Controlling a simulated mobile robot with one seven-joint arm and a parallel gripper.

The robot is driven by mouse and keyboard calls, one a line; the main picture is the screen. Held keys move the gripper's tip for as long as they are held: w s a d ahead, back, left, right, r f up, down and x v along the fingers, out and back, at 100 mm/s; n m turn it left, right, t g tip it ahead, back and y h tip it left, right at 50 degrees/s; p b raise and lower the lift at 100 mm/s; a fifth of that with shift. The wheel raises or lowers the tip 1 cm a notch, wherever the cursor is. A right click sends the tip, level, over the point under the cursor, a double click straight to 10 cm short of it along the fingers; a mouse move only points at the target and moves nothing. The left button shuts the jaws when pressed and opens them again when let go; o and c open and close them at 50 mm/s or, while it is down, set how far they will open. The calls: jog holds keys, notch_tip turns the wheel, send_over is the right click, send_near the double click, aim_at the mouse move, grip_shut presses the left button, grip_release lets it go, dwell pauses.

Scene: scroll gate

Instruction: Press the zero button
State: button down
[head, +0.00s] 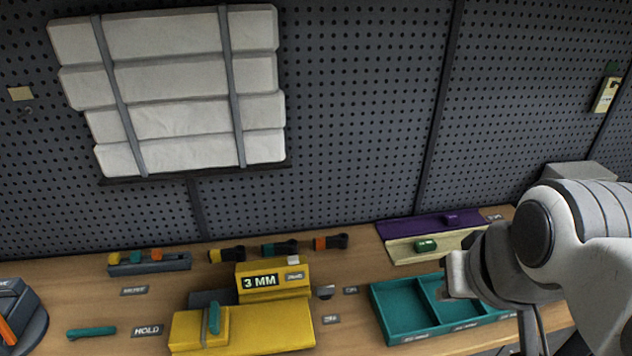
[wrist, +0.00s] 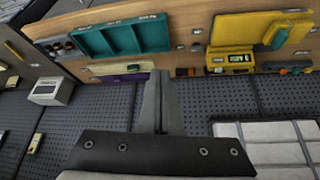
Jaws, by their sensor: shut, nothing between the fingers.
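A yellow gauge (head: 262,296) stands on the bench left of centre in the head view, with a dark display reading "3 MM". A small pale button (head: 293,261) sits on its top right edge, above a small label that looks like the zero label (head: 294,276). In the wrist view the gauge (wrist: 229,53) appears upside down at the upper right; I cannot make out the button there. My gripper (wrist: 158,75) is shut and empty, its fingers pointing toward the bench. In the head view my arm is at the right, well apart from the gauge; the fingertips are not clear there.
A teal divided tray (head: 400,309) lies between the gauge and my arm. Purple (head: 420,225) and cream (head: 405,252) trays lie behind it. A teal lever (head: 214,318) rises from the gauge's front. White rolls (head: 180,120) are strapped to the pegboard.

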jog(key=m+y+p, duration=0.3)
jog(key=m+y, duration=0.5)
jog(key=m, duration=0.8)
send_over(298, 260)
notch_tip(298, 260, down, 11)
jog(key=shift+r, duration=0.2)
jog(key=shift+f, duration=0.1)
notch_tip(298, 260, down, 7)
jog(key=b, duration=0.6)
jog(key=shift+f, duration=0.2)
jog(key=shift+f+b, duration=0.65)
jog(key=shift+b, duration=0.05)
jog(key=shift+f, duration=0.1)
